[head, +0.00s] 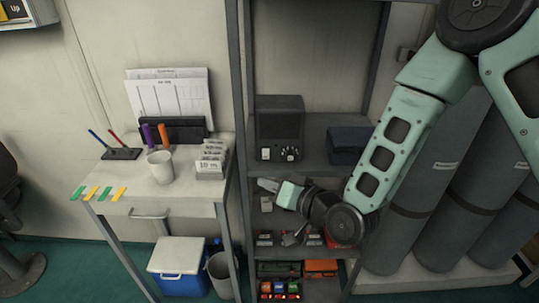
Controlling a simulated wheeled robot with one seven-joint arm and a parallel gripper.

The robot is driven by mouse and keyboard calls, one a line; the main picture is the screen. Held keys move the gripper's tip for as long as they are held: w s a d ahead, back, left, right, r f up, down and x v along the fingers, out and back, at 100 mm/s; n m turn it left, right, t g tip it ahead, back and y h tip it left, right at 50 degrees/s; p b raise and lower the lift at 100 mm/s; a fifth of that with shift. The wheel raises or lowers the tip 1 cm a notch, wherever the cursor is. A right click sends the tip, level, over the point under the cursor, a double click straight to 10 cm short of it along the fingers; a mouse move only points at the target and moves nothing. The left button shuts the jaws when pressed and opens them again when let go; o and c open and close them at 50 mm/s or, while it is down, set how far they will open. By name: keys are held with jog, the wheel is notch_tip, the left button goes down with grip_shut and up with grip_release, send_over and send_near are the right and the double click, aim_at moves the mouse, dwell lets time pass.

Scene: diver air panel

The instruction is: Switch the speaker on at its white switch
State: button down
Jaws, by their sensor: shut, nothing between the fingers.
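The speaker (279,117) is a dark box standing upright on a grey shelf of the rack. A small white switch (265,154) is low on the left of its front. A round dial with pale marks (290,153) is to the right of the switch. The picture is too small to show which way the switch is set. My gripper (263,184) is shut and empty. It is just below the speaker's front, under the white switch and apart from it, pointing left in the picture.
Lower shelves hold small boxes and a green crate (279,269). A desk (140,190) with a mug (160,166) is left. Large grey cylinders (437,170) stand right.

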aim_at(266, 154)
jog(key=shift+w, duration=0.1)
jog(key=w, duration=0.4)
jog(key=w+f, duration=0.1)
jog(key=w, duration=0.1)
jog(key=shift+w+d, duration=0.1)
jog(key=shift+w, duration=1.15)
jog(key=shift+w, duration=0.15)
dwell(1.1)
jog(key=shift+w+f, duration=0.1)
jog(key=shift+w, duration=0.2)
jog(key=shift+w+b, duration=0.25)
jog(key=shift+b, duration=0.1)
dwell(0.4)
dwell(0.3)
jog(key=shift+s, duration=0.7)
